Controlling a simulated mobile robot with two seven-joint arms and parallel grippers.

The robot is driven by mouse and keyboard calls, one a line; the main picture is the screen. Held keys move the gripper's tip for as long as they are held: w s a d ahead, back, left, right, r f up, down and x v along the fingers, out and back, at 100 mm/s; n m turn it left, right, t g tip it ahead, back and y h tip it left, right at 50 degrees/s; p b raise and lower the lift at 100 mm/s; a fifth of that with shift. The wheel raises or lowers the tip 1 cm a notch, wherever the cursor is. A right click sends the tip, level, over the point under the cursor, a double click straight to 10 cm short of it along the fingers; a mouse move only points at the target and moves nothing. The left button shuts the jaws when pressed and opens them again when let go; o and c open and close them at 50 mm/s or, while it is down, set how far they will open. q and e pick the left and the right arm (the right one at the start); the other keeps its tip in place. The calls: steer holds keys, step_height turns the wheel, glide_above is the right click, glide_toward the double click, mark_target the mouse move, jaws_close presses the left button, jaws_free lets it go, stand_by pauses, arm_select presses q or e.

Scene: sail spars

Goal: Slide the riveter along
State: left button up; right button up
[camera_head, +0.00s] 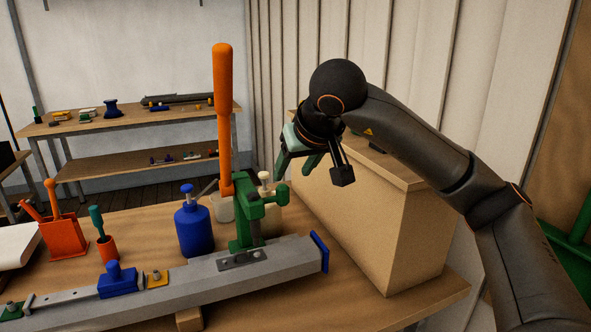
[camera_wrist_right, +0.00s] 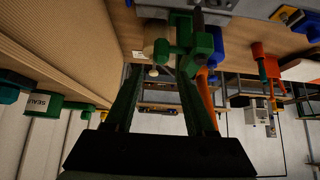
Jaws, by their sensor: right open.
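The riveter (camera_head: 246,222) is a green lever press with a long orange handle (camera_head: 223,95) standing upright. Its grey foot plate rests on a long grey spar (camera_head: 200,283) lying across the bench. My right gripper (camera_head: 297,166) is open and empty, above and right of the riveter's green head, apart from it. In the right wrist view the picture is upside down; the riveter's green body (camera_wrist_right: 191,38) shows beyond the open green fingers (camera_wrist_right: 160,75), nearer the right-hand finger. That finger partly covers the orange handle. My left gripper is not in view.
A blue bottle (camera_head: 194,228) and a cream-topped bottle (camera_head: 266,205) stand close behind the riveter. A tall wooden box (camera_head: 385,235) is on the right. A blue block (camera_head: 118,280) sits on the spar's left part; a blue end plate (camera_head: 320,251) caps its right end.

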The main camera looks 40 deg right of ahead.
mark_target(284, 190)
steer(key=b+x, duration=0.2)
steer(key=x, duration=0.2)
steer(key=shift+a+f+b, duration=0.1)
steer(key=shift+f+b, duration=0.15)
steer(key=shift+b, duration=0.05)
steer(key=b+x, duration=0.2)
steer(key=x, duration=0.1)
steer(key=shift+w+f, duration=0.25)
steer(key=shift+f, duration=0.05)
steer(key=shift+r, duration=0.2)
steer(key=shift+c, duration=0.6)
steer(key=shift+f, duration=0.15)
steer(key=c, duration=0.6)
steer(key=shift+s, duration=0.1)
steer(key=shift+c, duration=0.7)
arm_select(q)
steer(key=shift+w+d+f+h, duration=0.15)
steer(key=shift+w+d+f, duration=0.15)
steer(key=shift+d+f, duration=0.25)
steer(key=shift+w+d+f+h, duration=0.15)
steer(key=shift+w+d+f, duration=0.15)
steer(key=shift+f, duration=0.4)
arm_select(e)
jaws_close()
